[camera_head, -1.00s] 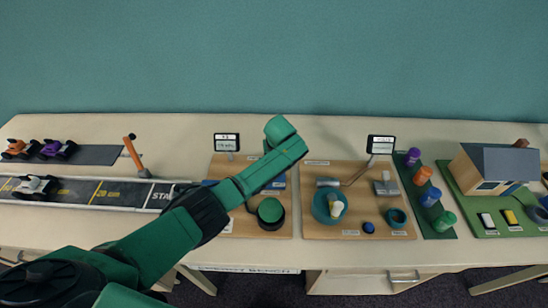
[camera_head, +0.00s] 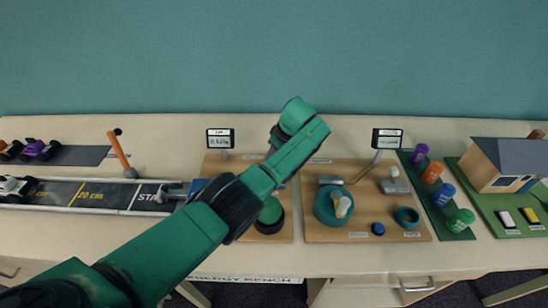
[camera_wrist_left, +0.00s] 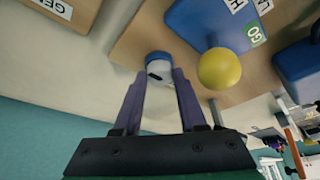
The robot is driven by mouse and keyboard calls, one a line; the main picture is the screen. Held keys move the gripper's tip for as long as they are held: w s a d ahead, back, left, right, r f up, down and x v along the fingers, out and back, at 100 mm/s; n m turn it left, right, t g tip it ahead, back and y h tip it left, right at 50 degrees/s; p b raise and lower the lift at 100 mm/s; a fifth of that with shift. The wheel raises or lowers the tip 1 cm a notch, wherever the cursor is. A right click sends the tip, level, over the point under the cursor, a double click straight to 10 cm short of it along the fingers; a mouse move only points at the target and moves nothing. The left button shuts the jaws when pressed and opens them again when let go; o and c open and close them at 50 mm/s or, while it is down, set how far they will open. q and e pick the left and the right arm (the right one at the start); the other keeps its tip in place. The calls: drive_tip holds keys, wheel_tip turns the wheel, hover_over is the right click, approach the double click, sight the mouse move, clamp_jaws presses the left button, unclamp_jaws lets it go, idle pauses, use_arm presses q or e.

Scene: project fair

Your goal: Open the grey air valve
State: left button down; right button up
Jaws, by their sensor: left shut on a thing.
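In the left wrist view my left gripper (camera_wrist_left: 158,78) has its two fingers on either side of a small round piece with a blue top and pale grey side (camera_wrist_left: 158,66). It is shut on this piece, which seems to be the grey valve's handle, though I cannot tell for sure. A blue block (camera_wrist_left: 205,25) with a GO label and a yellow ball (camera_wrist_left: 219,68) are just to the right of it. My right gripper is not in view.
A display (camera_head: 220,138) stands behind the left board. A black track (camera_head: 100,196) with toy cars lies left. Coloured canisters (camera_head: 432,173) stand right.

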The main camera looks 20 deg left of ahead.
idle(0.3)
use_arm(q)
drive_tip(key=shift+c, duration=2.3)
unclamp_jaws()
drive_tip(key=shift+r, duration=0.1)
drive_tip(key=shift+d+r, duration=0.2)
drive_tip(key=shift+r, duration=0.15)
drive_tip(key=b+v, duration=0.1)
drive_tip(key=v, duration=1.2)
drive_tip(key=shift+r, duration=0.3)
